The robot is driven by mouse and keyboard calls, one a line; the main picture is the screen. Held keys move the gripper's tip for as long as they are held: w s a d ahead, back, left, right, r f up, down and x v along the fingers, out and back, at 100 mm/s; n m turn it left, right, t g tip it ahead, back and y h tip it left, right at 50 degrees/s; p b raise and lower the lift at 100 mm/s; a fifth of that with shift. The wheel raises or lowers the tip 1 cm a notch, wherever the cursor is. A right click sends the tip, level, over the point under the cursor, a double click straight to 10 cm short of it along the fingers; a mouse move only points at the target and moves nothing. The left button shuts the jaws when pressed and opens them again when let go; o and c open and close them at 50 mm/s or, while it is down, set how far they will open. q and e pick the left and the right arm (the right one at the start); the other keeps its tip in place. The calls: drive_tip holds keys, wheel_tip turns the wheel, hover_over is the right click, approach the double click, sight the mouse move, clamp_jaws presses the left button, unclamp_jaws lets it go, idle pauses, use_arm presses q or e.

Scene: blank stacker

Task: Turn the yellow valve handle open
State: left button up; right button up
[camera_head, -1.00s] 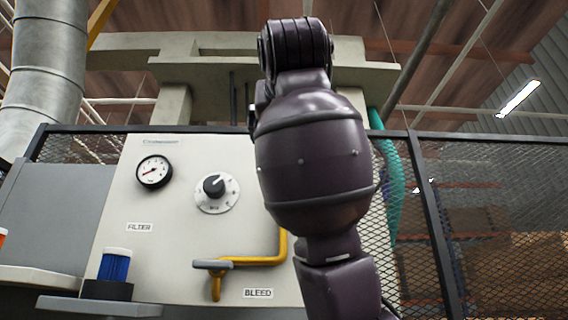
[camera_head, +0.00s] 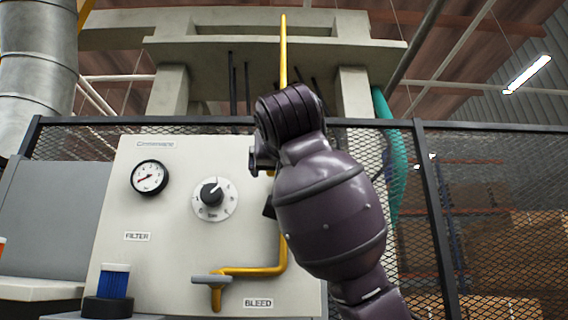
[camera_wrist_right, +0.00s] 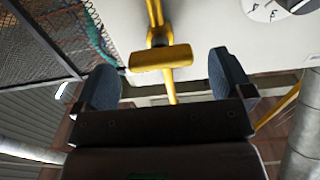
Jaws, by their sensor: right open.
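The yellow valve handle (camera_wrist_right: 161,57) shows in the right wrist view as a short bar on a yellow stem. It lies between the two dark fingers of my right gripper (camera_wrist_right: 164,72), with a gap on each side. In the head view my right gripper (camera_head: 265,182) is at the right part of the pale panel, in front of the yellow pipe (camera_head: 283,250). My arm hides most of the handle there. My left gripper is not in view.
Mesh fencing (camera_head: 490,200) stands behind on the right.

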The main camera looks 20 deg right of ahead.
drive_tip(key=shift+x, duration=1.05)
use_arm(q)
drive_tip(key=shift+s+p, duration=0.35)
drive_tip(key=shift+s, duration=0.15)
use_arm(e)
drive_tip(key=shift+w+d, duration=0.1)
drive_tip(key=shift+w, duration=0.35)
drive_tip(key=c, duration=0.9)
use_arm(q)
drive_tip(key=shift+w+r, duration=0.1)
